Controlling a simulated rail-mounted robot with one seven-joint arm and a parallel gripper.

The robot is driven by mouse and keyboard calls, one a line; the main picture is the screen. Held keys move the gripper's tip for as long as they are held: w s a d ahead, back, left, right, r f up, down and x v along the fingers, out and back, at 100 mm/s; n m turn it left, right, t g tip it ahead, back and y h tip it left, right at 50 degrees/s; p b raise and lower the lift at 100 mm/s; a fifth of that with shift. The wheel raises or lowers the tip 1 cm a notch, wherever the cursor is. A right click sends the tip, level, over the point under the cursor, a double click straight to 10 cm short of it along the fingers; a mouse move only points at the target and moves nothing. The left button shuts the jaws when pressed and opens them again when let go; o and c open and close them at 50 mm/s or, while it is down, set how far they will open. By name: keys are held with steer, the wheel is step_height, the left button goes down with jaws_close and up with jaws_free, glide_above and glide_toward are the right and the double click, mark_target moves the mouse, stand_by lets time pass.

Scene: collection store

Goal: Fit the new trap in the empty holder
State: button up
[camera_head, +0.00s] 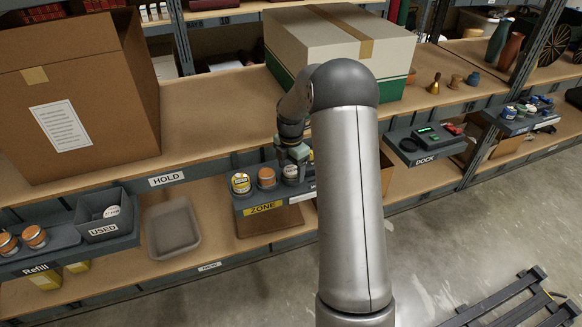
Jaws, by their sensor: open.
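The dark ZONE rack (245,201) hangs at the shelf front in the middle. In it stand a yellow-topped round trap (240,183), a copper-topped one (266,177) and a pale-topped one (290,173). My gripper (297,163) is open, at the right end of this rack, close to the pale-topped one. I cannot tell whether they touch. My arm and gripper hide the rack's right end, so I cannot see an empty holder there. A grey tray (173,229) above the NEW label (209,267) looks empty.
The USED bin (103,228) at left holds a round white piece. The Refill rack (38,260) holds copper-topped jars. A large brown carton (80,100) and a green-white box (335,45) stand on the upper shelf. The DOCK (425,149) is right of my arm.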

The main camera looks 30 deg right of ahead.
mark_target(291, 170)
steer(key=shift+r, duration=0.1)
step_height(291, 170, up, 12)
steer(key=p, duration=0.2)
steer(key=s+a+r+m, duration=0.3)
steer(key=s+a+m, duration=0.1)
steer(key=s+a, duration=0.3)
steer(key=s+a+f+m, duration=0.1)
steer(key=s+a+m, duration=0.4)
steer(key=s+m, duration=0.3)
steer(key=s+a+f+m, duration=0.1)
steer(key=s+a+m, duration=0.4)
steer(key=s, duration=1.2)
steer(key=m, duration=0.3)
steer(key=shift+s+m, duration=0.15)
steer(key=shift+m, duration=0.15)
